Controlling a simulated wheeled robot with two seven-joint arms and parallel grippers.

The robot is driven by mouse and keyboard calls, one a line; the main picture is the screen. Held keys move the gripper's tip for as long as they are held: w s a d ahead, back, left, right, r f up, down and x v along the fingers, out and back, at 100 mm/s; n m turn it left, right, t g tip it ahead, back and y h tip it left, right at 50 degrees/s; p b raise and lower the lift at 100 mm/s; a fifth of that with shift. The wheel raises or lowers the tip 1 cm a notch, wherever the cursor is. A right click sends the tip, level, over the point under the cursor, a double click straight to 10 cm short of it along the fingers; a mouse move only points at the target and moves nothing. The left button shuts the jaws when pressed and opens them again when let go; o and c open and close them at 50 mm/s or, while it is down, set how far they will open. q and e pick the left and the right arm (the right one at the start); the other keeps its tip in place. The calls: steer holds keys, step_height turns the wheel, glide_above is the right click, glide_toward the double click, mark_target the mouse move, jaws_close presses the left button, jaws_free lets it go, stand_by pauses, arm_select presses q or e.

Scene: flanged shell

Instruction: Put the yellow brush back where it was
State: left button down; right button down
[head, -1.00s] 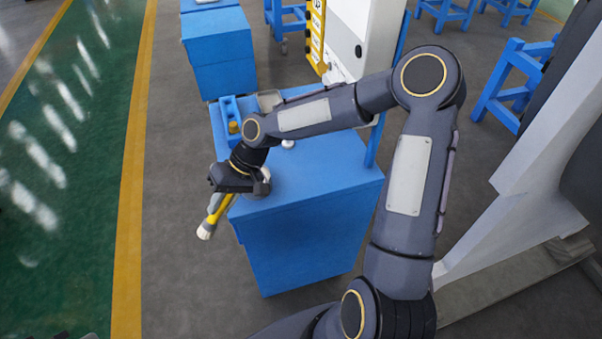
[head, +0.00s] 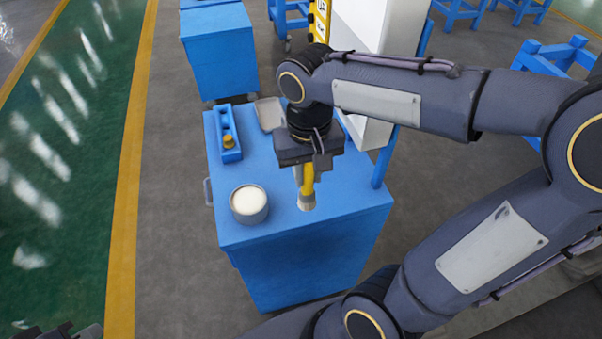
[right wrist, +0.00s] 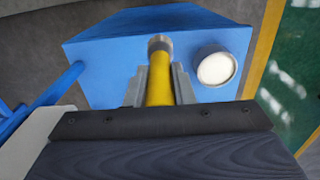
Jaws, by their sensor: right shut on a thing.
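The yellow brush (head: 307,180) hangs roughly upright from my right gripper (head: 305,165), its pale tip down over the front right part of the blue cart top. In the right wrist view the yellow handle (right wrist: 158,90) lies between the two grey fingers (right wrist: 159,88), which are shut on it; the grey ferrule is at its far end. I cannot tell whether the tip touches the cart. A dark part of my left gripper (head: 66,332) shows at the bottom left edge, mostly cut off.
A round grey tub with white contents (head: 248,204) stands left of the brush on the blue cart (head: 280,228). A blue slotted holder (head: 228,152) with a small yellow-orange item and a grey tray (head: 268,112) sit further back. A white cabinet (head: 372,60) rises behind, right. The cart's middle is clear.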

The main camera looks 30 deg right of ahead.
steer(key=w+d+f, duration=0.3)
steer(key=w+f, duration=0.4)
steer(key=f, duration=0.3)
steer(key=shift+w+f+p, duration=0.25)
steer(key=shift+w+p, duration=0.1)
steer(key=shift+p, duration=0.05)
steer(key=c, duration=1.3)
jaws_free()
steer(key=shift+o, duration=0.2)
step_height(320, 180, up, 11)
steer(key=s+a+t+y, duration=0.2)
steer(key=s, duration=0.6)
steer(key=s+a+f+n+t+y, duration=0.1)
steer(key=s+a+t, duration=0.1)
steer(key=s, duration=0.6)
steer(key=shift+s+t+y, duration=0.3)
steer(key=shift+t+y, duration=0.1)
steer(key=shift+t, duration=0.4)
